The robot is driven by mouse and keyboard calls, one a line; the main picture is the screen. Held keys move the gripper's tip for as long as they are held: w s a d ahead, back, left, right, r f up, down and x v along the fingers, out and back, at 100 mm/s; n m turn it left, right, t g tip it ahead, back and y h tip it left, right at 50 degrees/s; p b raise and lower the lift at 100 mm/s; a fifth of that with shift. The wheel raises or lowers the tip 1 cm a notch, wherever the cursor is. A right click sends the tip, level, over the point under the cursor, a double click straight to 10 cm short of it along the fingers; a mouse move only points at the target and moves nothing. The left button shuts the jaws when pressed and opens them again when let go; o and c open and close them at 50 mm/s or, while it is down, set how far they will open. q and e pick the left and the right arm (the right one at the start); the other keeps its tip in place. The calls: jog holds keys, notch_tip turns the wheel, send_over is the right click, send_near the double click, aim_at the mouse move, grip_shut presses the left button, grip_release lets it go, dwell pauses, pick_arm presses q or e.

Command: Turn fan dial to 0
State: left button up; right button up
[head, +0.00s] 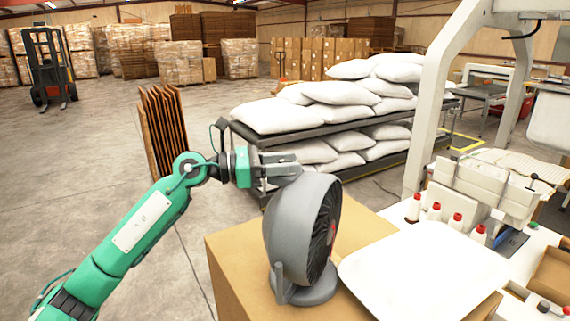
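A grey desk fan (297,235) stands upright on a cardboard box (235,262). Its dark grille, with a red spot at the hub, faces right, and its rounded back faces left. I cannot make out the dial in this view. My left gripper (290,167) is just above and behind the top of the fan, with its grey fingers pointing right. I cannot tell whether they touch the fan or how far apart they are. My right gripper is not in view.
A white pillow (425,268) lies right of the fan. Red-capped bottles (434,211) and a sewing machine (485,185) stand on the table beyond. A rack of white sacks (330,120) is behind the gripper. The floor at left is mostly clear.

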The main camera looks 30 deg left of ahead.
pick_arm(q)
jog(key=shift+o, duration=0.3)
jog(key=shift+s+a+f, duration=0.15)
jog(key=shift+a, duration=0.1)
jog(key=b+v, duration=0.7)
jog(key=v, duration=0.6)
jog(key=shift+s, duration=0.1)
